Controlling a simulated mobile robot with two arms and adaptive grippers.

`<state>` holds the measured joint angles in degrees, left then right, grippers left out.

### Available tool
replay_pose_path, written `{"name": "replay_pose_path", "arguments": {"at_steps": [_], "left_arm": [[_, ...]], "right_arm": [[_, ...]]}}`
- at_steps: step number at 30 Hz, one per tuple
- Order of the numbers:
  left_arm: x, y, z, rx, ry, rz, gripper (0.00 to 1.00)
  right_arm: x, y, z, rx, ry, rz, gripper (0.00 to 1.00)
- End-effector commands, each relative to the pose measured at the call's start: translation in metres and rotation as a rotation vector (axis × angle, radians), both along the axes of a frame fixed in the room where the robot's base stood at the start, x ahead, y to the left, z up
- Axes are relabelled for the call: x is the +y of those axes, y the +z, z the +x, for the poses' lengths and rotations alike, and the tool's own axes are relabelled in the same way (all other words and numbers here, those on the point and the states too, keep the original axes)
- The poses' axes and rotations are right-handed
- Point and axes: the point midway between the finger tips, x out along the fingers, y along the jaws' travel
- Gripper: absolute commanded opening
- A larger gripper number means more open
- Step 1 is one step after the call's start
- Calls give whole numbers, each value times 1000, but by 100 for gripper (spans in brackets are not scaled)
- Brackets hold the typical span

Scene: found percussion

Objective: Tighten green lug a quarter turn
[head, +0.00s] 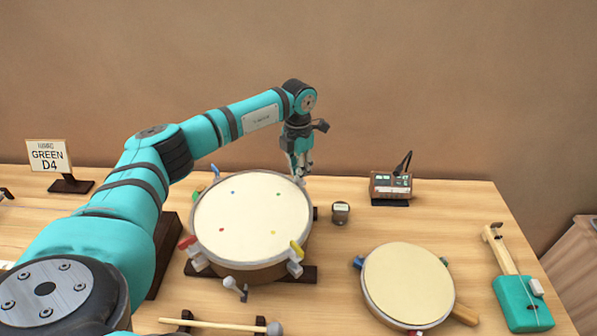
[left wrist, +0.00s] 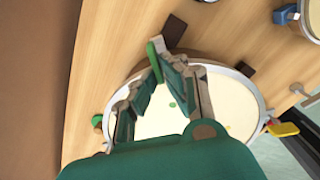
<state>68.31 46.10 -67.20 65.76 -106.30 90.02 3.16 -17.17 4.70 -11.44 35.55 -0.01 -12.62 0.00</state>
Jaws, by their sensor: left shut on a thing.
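The large drum (head: 250,218) with a cream head stands at the middle of the table. Colored dots mark its head, including a green one (head: 278,195). My left gripper (head: 300,174) reaches down at the drum's back right rim, beside the green dot. In the left wrist view its fingers (left wrist: 160,65) are shut on the narrow green lug (left wrist: 154,58) at the rim. The fingers hide part of the lug, and the head view does not show it clearly. My right gripper is in no view.
A red lug (head: 187,242) and a yellow lug (head: 296,248) sit on the front rim. A smaller drum (head: 408,285) is front right. A sign reading GREEN D4 (head: 48,155) stands at left.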

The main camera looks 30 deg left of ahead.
Motion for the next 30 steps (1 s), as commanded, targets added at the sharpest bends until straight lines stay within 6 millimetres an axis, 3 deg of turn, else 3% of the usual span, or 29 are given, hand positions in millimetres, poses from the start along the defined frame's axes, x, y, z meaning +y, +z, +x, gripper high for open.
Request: {"name": "replay_pose_path", "arguments": {"at_steps": [19,20,24,30], "left_arm": [[2,3,2,-8,-47,0,0],[2,3,2,-8,-47,0,10],[1,2,2,-6,-47,0,28],[1,1,1,-3,-48,0,30]], "right_arm": [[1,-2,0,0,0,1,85],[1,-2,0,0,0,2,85],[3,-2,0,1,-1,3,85],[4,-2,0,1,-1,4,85]]}}
